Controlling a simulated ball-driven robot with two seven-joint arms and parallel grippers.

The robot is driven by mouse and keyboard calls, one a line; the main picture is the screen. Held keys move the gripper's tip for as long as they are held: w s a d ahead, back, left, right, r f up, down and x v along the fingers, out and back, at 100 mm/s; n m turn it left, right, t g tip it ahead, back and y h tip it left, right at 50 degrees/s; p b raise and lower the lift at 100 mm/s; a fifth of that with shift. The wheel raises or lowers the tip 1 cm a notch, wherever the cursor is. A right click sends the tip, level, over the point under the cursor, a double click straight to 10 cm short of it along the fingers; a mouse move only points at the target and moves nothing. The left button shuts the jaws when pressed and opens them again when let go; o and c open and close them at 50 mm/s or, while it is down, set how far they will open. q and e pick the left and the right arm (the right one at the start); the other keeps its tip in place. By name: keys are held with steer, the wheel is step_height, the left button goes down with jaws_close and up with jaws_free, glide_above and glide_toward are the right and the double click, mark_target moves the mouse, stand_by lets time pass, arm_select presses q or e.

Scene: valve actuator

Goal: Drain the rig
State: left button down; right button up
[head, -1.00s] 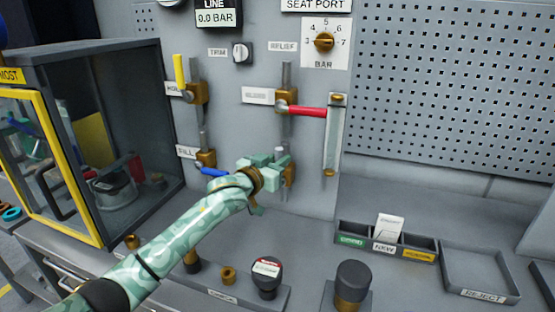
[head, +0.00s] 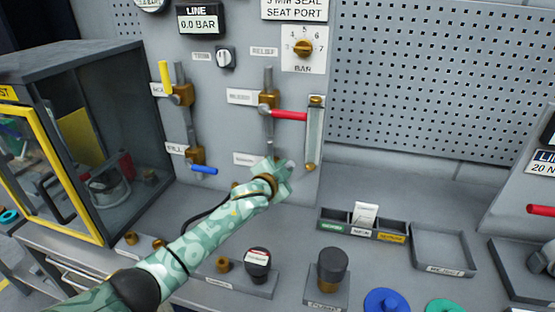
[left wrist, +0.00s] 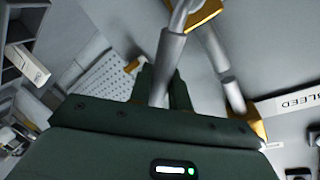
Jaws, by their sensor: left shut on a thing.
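My left gripper (head: 277,174) is at the low valve on the panel's right pipe, below the red lever (head: 288,115). In the left wrist view its jaws (left wrist: 160,88) are shut on a grey lever (left wrist: 168,62), which runs to a brass valve body (left wrist: 205,12). In the head view the gripper hides most of this valve, and the label beside it (head: 243,158) is too blurred to read. The red lever points right, toward the sight tube (head: 313,138). The line display (head: 199,20) reads 0.0 BAR. My right gripper is not in view.
A yellow lever (head: 165,76) stands upright and a blue lever (head: 204,170) points right on the left pipe. A yellow-framed cabinet (head: 40,125) stands at left. Black knobs (head: 258,262), a sorting tray (head: 333,228) and an empty reject tray (head: 415,265) are on the bench.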

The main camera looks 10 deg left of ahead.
arm_select(q)
steer(key=shift+d+f+m+y, duration=0.3)
steer(key=shift+d+f+m, duration=0.25)
steer(key=shift+m, duration=0.25)
steer(key=shift+s+d+f+m+y+b, duration=0.1)
steer(key=shift+d+f+m+y+b, duration=0.2)
steer(key=shift+f+m, duration=0.5)
steer(key=shift+w+d+f+m+y+b, duration=0.15)
steer(key=shift+f+m+y, duration=0.2)
steer(key=shift+f+m, duration=0.45)
steer(key=shift+s+d+f+m+y+b, duration=0.1)
steer(key=shift+s+f+m+y+b, duration=0.2)
steer(key=shift+f+m, duration=0.5)
steer(key=shift+w, duration=0.1)
steer(key=c, duration=1.3)
jaws_free()
steer(key=shift+w, duration=0.1)
steer(key=shift+r, duration=0.1)
